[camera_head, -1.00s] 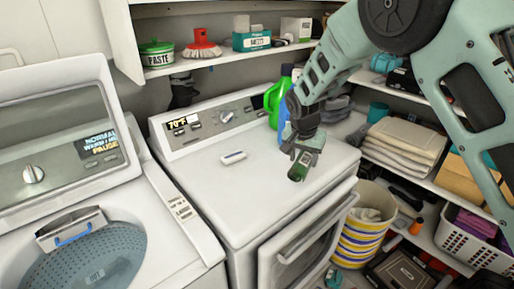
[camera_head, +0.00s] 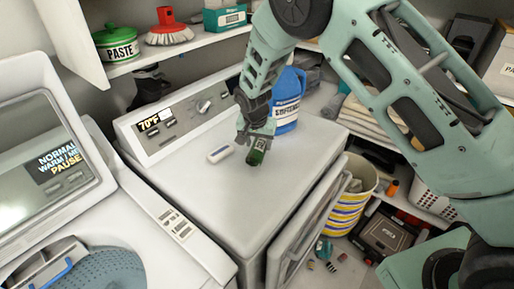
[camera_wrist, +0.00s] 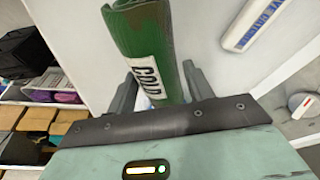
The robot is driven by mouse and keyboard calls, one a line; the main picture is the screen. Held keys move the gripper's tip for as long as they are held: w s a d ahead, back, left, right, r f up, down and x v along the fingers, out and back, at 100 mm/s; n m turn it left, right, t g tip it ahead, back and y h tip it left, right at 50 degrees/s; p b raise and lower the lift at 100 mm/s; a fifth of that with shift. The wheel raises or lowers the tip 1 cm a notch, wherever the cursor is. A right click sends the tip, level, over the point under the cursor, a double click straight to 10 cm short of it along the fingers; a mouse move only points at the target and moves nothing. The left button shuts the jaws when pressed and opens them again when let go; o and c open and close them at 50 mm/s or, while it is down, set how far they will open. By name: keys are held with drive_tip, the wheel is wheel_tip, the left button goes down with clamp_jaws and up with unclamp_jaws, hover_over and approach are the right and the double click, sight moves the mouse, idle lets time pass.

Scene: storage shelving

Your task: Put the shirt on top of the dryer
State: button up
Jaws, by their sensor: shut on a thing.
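My gripper (camera_head: 256,138) is shut on a rolled green item with a white "COLD" label, which looks like the rolled shirt (camera_head: 258,153). In the wrist view, the shirt (camera_wrist: 148,45) stands up between the two fingers (camera_wrist: 160,88). The dryer (camera_head: 215,195) is the white machine with a "70°F" display in the middle of the head view. My gripper and the shirt are over its top, right of a small white bar. I cannot tell whether the shirt touches the top.
The white bar (camera_head: 221,153) lies on the dryer top. A blue bottle (camera_head: 288,105) stands behind my gripper. The front half of the top is clear. The dryer door (camera_head: 305,225) is ajar. A washer (camera_head: 130,225) stands left; a striped bucket (camera_head: 347,205) stands right.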

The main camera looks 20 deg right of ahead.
drive_tip(key=shift+f+p, duration=0.8)
drive_tip(key=shift+f, duration=1.35)
drive_tip(key=o, duration=1)
drive_tip(key=shift+f, duration=0.1)
drive_tip(key=shift+o, duration=0.2)
